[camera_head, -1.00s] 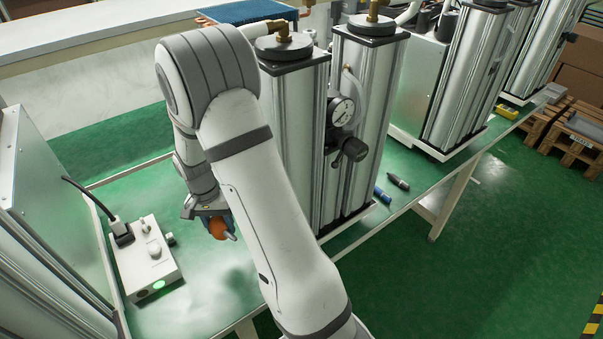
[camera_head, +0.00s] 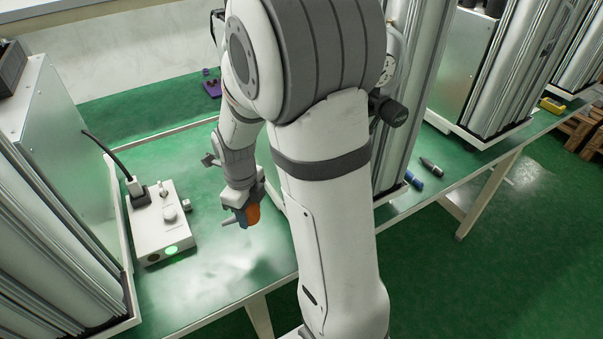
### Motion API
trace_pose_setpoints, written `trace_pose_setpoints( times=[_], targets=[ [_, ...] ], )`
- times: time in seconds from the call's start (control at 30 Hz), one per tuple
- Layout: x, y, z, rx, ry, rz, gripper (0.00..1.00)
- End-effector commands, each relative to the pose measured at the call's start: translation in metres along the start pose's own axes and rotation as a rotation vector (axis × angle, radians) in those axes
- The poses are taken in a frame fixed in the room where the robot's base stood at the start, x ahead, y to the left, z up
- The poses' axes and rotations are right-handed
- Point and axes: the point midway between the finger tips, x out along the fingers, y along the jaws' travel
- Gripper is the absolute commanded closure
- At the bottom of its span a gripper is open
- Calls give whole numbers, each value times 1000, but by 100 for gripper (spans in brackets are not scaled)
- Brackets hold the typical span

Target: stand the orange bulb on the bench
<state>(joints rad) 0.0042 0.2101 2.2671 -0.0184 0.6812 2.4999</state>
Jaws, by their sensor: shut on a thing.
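The orange bulb (camera_head: 253,214) is held in my gripper (camera_head: 243,212), low over the green bench (camera_head: 215,285). The jaws are shut on it and hide much of it. A grey tip sticks out to the left of the jaws, so the bulb looks tilted or lying rather than upright. I cannot tell whether it touches the bench. The bench surface below and in front of the gripper is bare.
A white control box (camera_head: 160,235) with a green light and black plug stands left of my gripper. Tall metal columns (camera_head: 425,90) stand behind my arm on the right. Blue and black markers (camera_head: 413,180) lie near the bench's right edge. A purple item (camera_head: 212,88) lies at the back.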

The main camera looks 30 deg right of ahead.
Motion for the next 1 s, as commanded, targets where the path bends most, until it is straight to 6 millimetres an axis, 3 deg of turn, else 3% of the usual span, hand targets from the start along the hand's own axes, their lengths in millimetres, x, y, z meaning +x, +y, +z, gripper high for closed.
trace_pose_setpoints(
  times=[0.7, 1.0],
  targets=[
    [94, 1, 2, -2, 4, 3, 84],
    [100, 1, 2, -3, 1, 0, 84]
  ],
)
